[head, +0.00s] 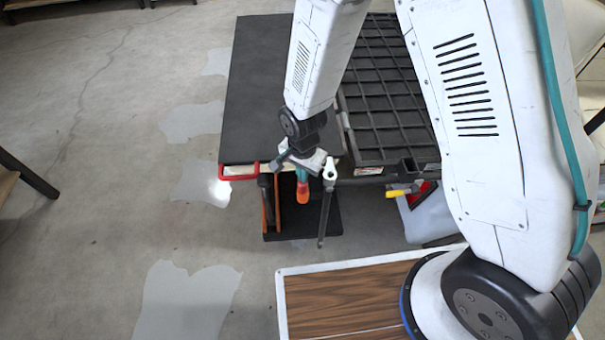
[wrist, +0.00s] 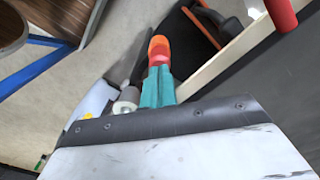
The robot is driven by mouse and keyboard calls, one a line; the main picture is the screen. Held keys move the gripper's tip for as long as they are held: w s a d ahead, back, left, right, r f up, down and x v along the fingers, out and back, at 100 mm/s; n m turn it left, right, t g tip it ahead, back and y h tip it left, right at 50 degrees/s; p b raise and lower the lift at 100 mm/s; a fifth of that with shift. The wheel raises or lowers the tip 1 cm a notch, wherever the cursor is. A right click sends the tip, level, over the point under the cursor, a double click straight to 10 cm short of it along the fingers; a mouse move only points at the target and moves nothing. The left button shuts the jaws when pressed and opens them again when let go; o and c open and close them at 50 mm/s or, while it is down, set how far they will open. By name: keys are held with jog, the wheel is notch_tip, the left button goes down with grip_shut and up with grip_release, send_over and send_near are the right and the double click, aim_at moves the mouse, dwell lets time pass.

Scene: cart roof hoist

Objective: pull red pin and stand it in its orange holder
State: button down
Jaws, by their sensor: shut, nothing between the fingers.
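My gripper (head: 302,188) has teal fingers with orange-red tips. It points down in front of the cart's near edge, and the fingers are together with nothing between them; in the wrist view the closed tips (wrist: 158,48) show at the middle top. A red bent bar (head: 238,172) sits at the cart's near left corner, left of my gripper and apart from it. It also shows in the wrist view's upper right (wrist: 282,14). I cannot tell whether it is the red pin. An orange upright strip (head: 277,203), possibly the holder, stands below the cart edge, just left of my fingers.
The cart has a dark flat top (head: 262,90) and a black grid panel (head: 385,90). A grey metal rod (head: 326,210) hangs close to the right of my gripper. A yellow handle (head: 398,193) is further right. Open concrete floor (head: 110,150) lies left.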

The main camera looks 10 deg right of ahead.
notch_tip(320, 180, up, 10)
dwell(0.6)
jog(key=shift+f, duration=0.2)
jog(key=shift+f, duration=5)
jog(key=shift+f, duration=0.25)
jog(key=shift+r, duration=0.15)
notch_tip(320, 180, up, 10)
jog(key=shift+r, duration=0.15)
